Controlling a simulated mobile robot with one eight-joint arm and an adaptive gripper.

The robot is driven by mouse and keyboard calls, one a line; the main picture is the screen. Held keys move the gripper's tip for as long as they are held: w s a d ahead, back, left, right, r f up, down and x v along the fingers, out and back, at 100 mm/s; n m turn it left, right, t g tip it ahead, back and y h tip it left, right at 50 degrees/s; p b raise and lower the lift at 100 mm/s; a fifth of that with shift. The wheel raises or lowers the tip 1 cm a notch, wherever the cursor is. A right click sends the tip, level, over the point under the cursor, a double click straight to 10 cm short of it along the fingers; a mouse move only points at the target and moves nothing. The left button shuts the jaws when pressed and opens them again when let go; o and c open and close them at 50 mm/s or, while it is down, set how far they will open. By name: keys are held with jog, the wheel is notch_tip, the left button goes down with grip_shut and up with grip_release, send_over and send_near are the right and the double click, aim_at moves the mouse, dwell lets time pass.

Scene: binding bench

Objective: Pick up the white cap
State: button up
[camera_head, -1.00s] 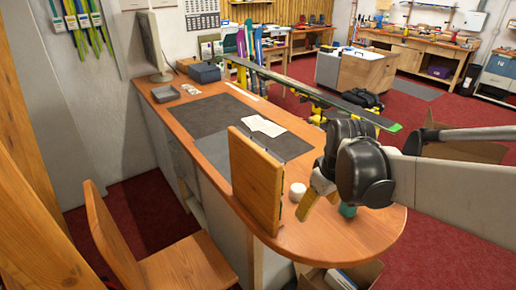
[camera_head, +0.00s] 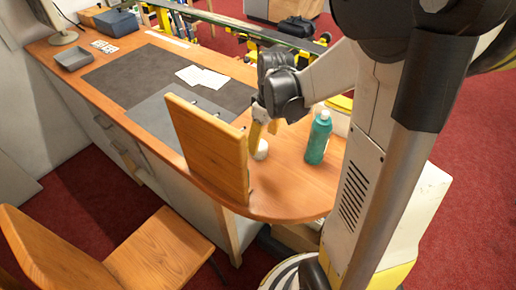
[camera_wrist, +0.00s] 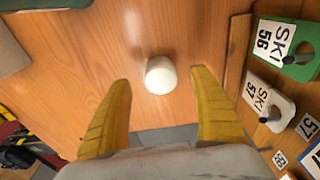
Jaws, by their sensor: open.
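The white cap (camera_wrist: 161,75) is a small round piece standing on the wooden bench top. In the wrist view it lies just beyond my fingertips, centred between them. My gripper (camera_wrist: 161,90) is open, with its two yellow fingers apart on either side and nothing between them. In the head view the cap (camera_head: 261,150) sits beside the wooden upright board, and my gripper (camera_head: 262,132) is close above it, partly overlapping it in the picture.
An upright wooden board (camera_head: 207,147) stands left of the cap. A teal bottle (camera_head: 318,139) stands to its right. In the wrist view, ski number tags (camera_wrist: 290,48) line the right side. Mats (camera_head: 155,80) and papers (camera_head: 202,77) lie farther along the bench (camera_head: 285,190).

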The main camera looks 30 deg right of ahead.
jog(key=f+b, duration=0.1)
jog(key=f, duration=0.1)
jog(key=w+f+b, duration=0.1)
jog(key=f, duration=0.2)
jog(key=shift+w+a+f, duration=0.1)
jog(key=shift+a, duration=0.1)
jog(key=c, duration=0.9)
